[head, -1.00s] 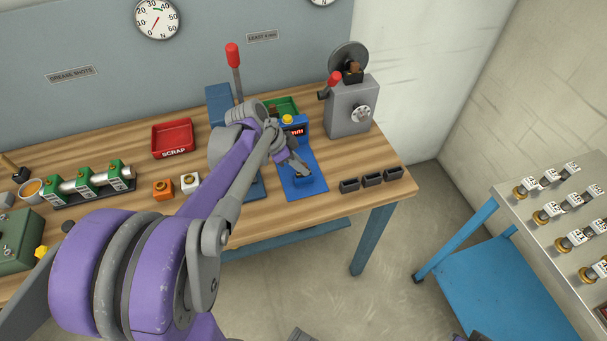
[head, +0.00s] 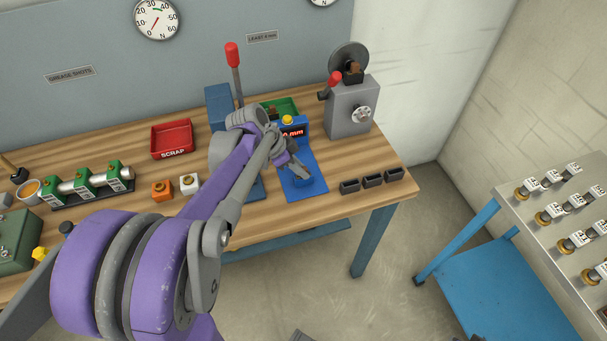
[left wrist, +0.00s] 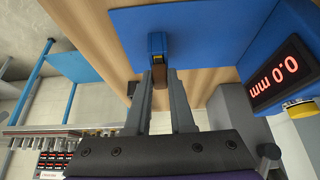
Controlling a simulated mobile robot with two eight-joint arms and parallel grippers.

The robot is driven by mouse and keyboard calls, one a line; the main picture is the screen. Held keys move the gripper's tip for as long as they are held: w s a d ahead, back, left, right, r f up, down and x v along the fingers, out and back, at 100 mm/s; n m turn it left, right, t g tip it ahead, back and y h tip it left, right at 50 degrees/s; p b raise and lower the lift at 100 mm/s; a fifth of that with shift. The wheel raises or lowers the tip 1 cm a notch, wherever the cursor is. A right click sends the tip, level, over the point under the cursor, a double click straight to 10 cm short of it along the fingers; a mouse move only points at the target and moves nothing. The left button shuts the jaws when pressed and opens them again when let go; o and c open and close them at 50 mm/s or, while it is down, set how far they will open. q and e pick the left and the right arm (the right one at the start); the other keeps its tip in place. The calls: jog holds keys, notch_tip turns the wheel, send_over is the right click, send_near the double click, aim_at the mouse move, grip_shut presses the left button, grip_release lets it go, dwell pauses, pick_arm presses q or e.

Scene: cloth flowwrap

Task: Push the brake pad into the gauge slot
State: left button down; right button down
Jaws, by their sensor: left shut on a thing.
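My left gripper (head: 302,172) is over the front part of the blue gauge (head: 312,186). In the left wrist view its two grey fingers (left wrist: 160,82) are shut on the brake pad (left wrist: 163,80), a small brown piece. The pad's far end is right at the small blue slot block (left wrist: 157,43) on the gauge's plate (left wrist: 200,35). I cannot tell whether the pad's tip is inside the slot. The gauge's red display (left wrist: 290,75) reads 0.0 mm. My right gripper is not in view.
Several small dark bins (head: 372,181) stand right of the gauge. A grey machine (head: 350,108) with a red-knobbed lever stands behind right. A red scrap tray (head: 172,138) and small orange (head: 161,190) and white (head: 190,183) blocks are to the left.

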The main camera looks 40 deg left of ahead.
pick_arm(q)
jog(key=c, duration=0.7)
grip_release()
jog(key=v, duration=1.1)
jog(key=s+d+f+n+y+p, duration=0.1)
jog(key=s+d+f+n, duration=0.2)
jog(key=d, duration=0.5)
jog(key=s+d+f+n+y+p, duration=0.2)
jog(key=s+d+f+n, duration=0.2)
jog(key=s+d, duration=0.4)
jog(key=shift+s+d+f+n+t+y, duration=0.25)
jog(key=shift+d+f+n+t+y, duration=0.1)
jog(key=shift+d, duration=0.25)
